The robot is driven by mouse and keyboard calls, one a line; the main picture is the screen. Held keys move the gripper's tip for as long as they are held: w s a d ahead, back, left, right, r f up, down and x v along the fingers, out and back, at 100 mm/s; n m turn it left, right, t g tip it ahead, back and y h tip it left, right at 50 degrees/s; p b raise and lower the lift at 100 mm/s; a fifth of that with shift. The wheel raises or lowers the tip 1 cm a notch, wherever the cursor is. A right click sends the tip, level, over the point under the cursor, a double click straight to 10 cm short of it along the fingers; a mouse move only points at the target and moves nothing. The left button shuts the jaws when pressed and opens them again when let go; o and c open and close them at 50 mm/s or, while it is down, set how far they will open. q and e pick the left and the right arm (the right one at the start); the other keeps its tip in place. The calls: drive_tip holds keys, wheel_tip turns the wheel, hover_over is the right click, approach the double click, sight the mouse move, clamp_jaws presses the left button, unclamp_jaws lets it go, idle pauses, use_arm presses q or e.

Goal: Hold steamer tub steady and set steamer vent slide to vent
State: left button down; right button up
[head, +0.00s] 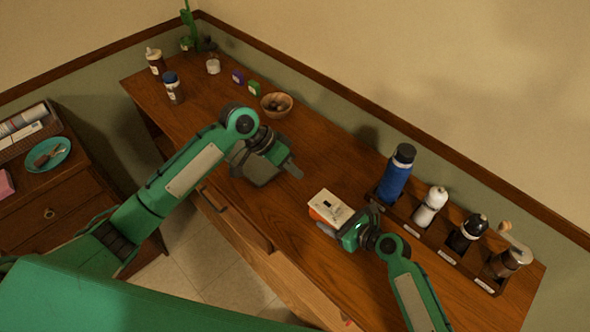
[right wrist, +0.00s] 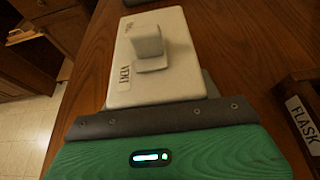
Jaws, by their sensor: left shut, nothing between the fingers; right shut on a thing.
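The steamer tub (head: 323,203) is a small box with a white lid and an orange side, on the wooden counter. In the right wrist view its white lid (right wrist: 185,80) fills the upper middle. The vent slide (right wrist: 148,42) is a raised white knob on the lid. A VENT label (right wrist: 124,78) lies at the knob's lower left, and a second, hard-to-read label lies at its upper left. My right gripper (head: 340,232) is shut on the tub's near side. My left gripper (head: 293,170) is shut and empty, apart from the tub at its upper left.
A rack holding a blue flask (head: 395,174), a white bottle (head: 430,207), a black bottle (head: 467,233) and a grinder-like jar (head: 508,262) stands right of the tub. A wooden bowl (head: 276,104) and small jars stand farther back. The counter between bowl and tub is mostly clear.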

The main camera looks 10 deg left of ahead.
drive_tip(key=o, duration=1.2)
